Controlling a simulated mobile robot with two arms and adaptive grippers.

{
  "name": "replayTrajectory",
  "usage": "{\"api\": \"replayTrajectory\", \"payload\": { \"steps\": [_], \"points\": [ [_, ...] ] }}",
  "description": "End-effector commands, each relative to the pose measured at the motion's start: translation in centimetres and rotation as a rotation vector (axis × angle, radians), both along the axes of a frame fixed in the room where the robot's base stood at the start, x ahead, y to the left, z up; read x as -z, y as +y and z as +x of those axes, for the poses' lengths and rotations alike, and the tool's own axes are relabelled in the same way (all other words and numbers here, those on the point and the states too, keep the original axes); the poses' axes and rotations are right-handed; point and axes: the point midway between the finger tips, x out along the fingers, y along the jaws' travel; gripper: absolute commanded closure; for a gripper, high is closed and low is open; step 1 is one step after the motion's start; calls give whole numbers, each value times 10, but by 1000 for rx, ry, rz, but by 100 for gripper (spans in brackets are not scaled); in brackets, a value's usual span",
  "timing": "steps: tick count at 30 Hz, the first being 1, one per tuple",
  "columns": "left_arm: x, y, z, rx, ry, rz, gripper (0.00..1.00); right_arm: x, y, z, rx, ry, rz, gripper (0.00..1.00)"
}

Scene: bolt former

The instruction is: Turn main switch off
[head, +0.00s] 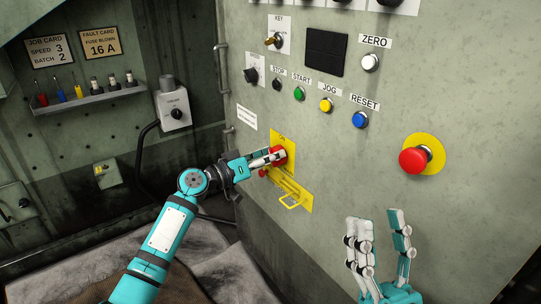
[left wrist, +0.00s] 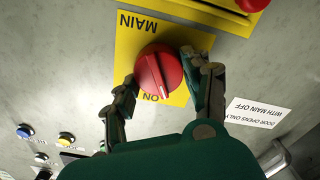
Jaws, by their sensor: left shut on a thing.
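The main switch is a red rotary knob (left wrist: 158,72) on a yellow plate (left wrist: 126,45) marked MAIN and ON in the left wrist view. In the head view the red knob (head: 281,155) shows at the end of my left gripper (head: 268,157). In the left wrist view the fingers of my left gripper (left wrist: 165,85) stand on both sides of the knob, shut on it. The knob's ridge lies roughly along the line towards the ON mark. My right gripper (head: 382,235) is raised at the lower right of the head view, its fingers apart and empty.
A big red button (head: 414,160) on a yellow disc sits to the right. Above are a blue RESET button (head: 360,120) and other buttons. A door handle (head: 222,68) is at the panel's left edge.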

Motion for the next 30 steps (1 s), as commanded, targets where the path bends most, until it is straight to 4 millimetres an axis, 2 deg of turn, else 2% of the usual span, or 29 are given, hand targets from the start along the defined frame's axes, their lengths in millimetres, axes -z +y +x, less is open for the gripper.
{"api": "replayTrajectory", "payload": {
  "steps": [8,14,18,23,30],
  "points": [
    [-1,0,1,-1,216,-157,83,24,4,32,13,231,-70,60],
    [0,1,2,-2,371,-268,83,57,5,54,25,456,-134,60],
    [0,1,2,-1,478,-346,83,86,3,64,35,635,-183,60],
    [1,1,2,-1,593,-430,83,124,-1,68,45,846,-238,60],
    [3,2,2,-2,734,-532,83,174,-11,58,60,1122,-307,60]
  ]
}}
